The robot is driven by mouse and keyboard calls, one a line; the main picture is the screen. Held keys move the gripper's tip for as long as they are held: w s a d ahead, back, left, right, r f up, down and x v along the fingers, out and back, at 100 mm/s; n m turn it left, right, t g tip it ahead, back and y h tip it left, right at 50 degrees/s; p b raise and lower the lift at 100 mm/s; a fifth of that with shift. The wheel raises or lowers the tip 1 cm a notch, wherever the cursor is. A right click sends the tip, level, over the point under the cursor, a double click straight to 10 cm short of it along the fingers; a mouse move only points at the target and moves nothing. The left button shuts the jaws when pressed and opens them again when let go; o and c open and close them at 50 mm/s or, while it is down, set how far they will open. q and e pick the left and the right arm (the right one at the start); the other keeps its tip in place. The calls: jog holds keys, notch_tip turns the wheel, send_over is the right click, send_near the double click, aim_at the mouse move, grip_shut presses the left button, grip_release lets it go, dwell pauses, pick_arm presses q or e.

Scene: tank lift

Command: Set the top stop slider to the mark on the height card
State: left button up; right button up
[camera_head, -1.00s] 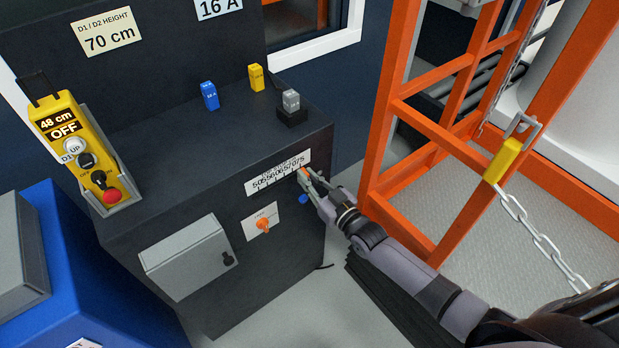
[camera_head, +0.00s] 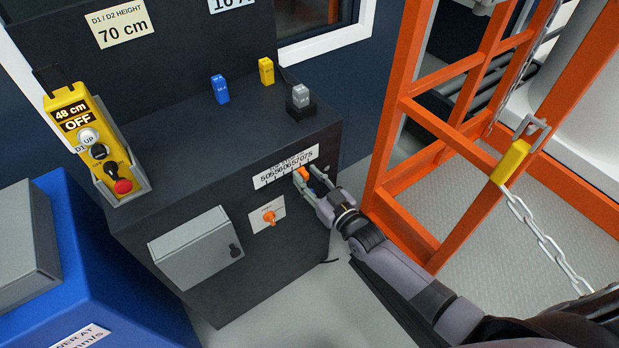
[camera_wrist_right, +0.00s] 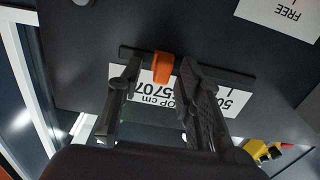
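The orange top stop slider (camera_head: 304,173) sits under the right part of the printed scale (camera_head: 286,170), which runs from 50 to 75, on the dark cabinet's front. The exact mark it points to is too small to tell. The height card (camera_head: 118,24) reads "D1 / D2 HEIGHT 70 cm" on the upper panel. My right gripper (camera_head: 307,176) has its fingers on either side of the slider. In the right wrist view, the slider (camera_wrist_right: 163,67) stands between the spread fingers, with a gap showing on both sides. My left gripper is out of view.
A yellow pendant (camera_head: 85,135) showing "48 cm OFF" hangs in a holder at left. A grey box (camera_head: 197,250) and an orange rotary switch (camera_head: 268,217) are on the cabinet front. An orange frame (camera_head: 385,150) stands close to the right arm. Small blocks stand on the cabinet top.

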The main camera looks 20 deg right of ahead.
jog(key=shift+s, duration=0.1)
jog(key=v, duration=1.1)
jog(key=shift+s+d, duration=0.15)
jog(key=shift+s, duration=0.25)
jog(key=s+d+f+g+h, duration=0.1)
jog(key=s+d+f+g, duration=0.15)
jog(key=f, duration=0.55)
jog(key=s+d+f+m+g+h+p, duration=0.15)
jog(key=s+f, duration=0.25)
jog(key=f, duration=0.5)
jog(key=s+d+f+g+h+b, duration=0.1)
jog(key=s+f+g+h, duration=0.15)
jog(key=f, duration=0.55)
jog(key=s+f+g, duration=0.4)
jog(key=s+f, duration=0.4)
jog(key=s, duration=0.7)
jog(key=s+f+g+h+p, duration=0.1)
jog(key=s+f+g, duration=0.4)
jog(key=s, duration=1)
notch_tip(320, 180, down, 4)
jog(key=shift+r, duration=0.25)
jog(key=shift+a+g, duration=0.15)
jog(key=shift+g, duration=0.1)
